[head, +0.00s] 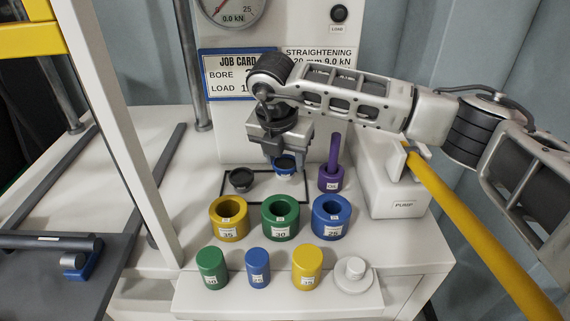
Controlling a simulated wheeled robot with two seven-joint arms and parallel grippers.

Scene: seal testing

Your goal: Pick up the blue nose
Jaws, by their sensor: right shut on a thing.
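My right gripper (279,157) points down over the black-outlined area of the bench and is shut on a small piece with a dark top, blue rim and white label (285,166). The fingers partly hide this piece, and I cannot tell whether it still touches the bench. A solid blue cylinder (257,268) with a white label stands upright in the front row, between a green cylinder (211,268) and a yellow one (307,268). I cannot tell from the picture which blue part is called the nose. My left gripper is not in view.
A dark round piece (241,180) sits left of my gripper. Yellow (229,235), green (280,234) and blue rings (331,231) stand in front. A purple piece with a rod (331,183) and a white pump box (390,200) are right. A white post (125,145) stands left.

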